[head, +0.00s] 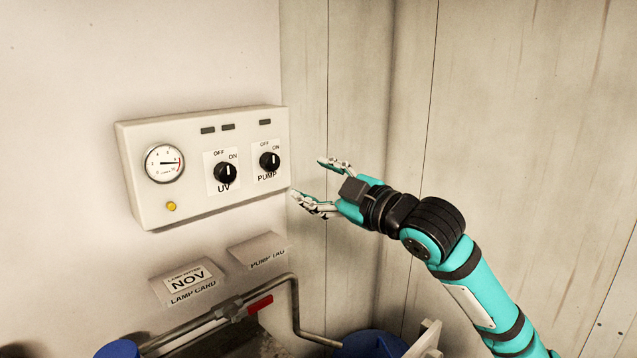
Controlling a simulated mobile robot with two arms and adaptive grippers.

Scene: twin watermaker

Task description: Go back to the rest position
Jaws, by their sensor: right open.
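My right gripper (328,183) is open and empty, in the middle of the head view. Its arm comes in from the lower right. The fingers point left toward a white control panel (205,197) on the wall, and look apart from it. The panel carries a round gauge (165,163), a black UV knob (225,173) and a black PUMP knob (270,161). The PUMP knob is the nearer one to the fingertips. The pointers of both knobs look close to upright, leaning toward ON. My left gripper is not in view.
Below the panel are a lamp card (188,283) reading NOV and a pump tag (258,251). A grey pipe (294,300) with a red handle (260,305) runs along the bottom, near blue parts (375,344). The panelled wall (540,130) at right is bare.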

